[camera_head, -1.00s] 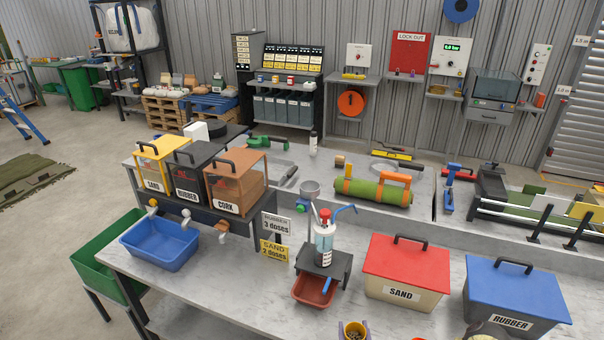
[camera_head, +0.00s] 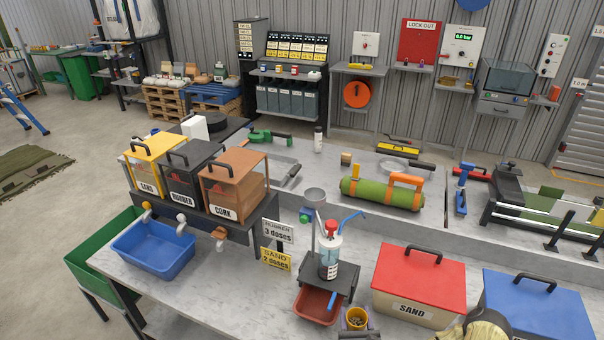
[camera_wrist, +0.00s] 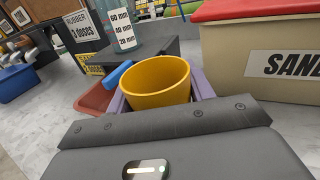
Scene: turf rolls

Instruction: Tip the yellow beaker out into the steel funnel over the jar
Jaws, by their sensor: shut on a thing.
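The yellow beaker (camera_head: 356,318) is held upright between the lilac fingers of my gripper (camera_head: 356,322), with brownish contents visible inside. In the wrist view the beaker (camera_wrist: 157,82) fills the middle, between both fingers (camera_wrist: 160,92); its inside looks plain yellow there.
A red tray (camera_head: 316,303) sits under the stand, left of the beaker. The red-lidded SAND box (camera_head: 418,282) and blue-lidded RUBBER box (camera_head: 535,305) are to the right. Dispensers and a blue tub (camera_head: 155,249) are on the left. A green roll (camera_head: 382,193) lies behind.

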